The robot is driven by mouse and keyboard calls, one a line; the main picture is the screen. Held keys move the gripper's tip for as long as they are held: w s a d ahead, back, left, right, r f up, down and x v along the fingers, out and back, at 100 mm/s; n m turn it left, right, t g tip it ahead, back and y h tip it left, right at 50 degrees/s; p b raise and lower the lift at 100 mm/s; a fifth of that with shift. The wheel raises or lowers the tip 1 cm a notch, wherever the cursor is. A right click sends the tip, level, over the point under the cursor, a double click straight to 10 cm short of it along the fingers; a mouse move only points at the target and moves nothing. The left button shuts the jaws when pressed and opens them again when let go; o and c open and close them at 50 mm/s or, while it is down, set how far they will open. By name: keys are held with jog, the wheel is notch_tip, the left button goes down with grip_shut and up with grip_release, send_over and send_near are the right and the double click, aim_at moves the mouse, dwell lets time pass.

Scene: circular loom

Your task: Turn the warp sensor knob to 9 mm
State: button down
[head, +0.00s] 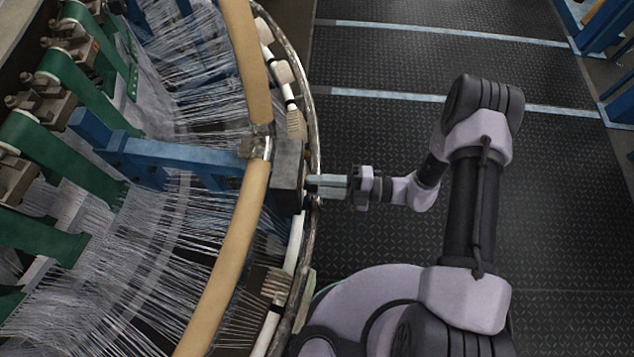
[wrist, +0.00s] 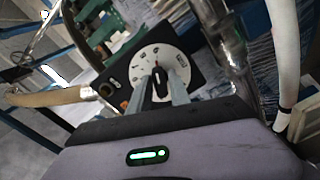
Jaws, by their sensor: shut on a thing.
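The warp sensor knob (wrist: 159,82) is a dark pointer knob at the middle of a round white dial (wrist: 142,62) on a black plate. Its pointer leans toward the top of the dial in the wrist view. The dial's markings are too small to read. My gripper (wrist: 161,92) is shut on the knob, with one finger on each side of it. In the head view my gripper (head: 311,186) reaches left to the dark sensor box (head: 289,177) on the loom's ring. The dial and knob are hidden there.
A tan ring rail (head: 225,262) curves above and below the box, with a metal rim (head: 314,120) outside it. Blue beams (head: 150,152) and white warp threads lie inside the ring. The dark patterned floor (head: 390,130) at right is open.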

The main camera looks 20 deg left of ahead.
jog(key=shift+m, duration=0.4)
jog(key=c, duration=1.4)
grip_release()
jog(key=shift+d, duration=0.1)
jog(key=b+v, duration=0.1)
jog(key=v, duration=0.6)
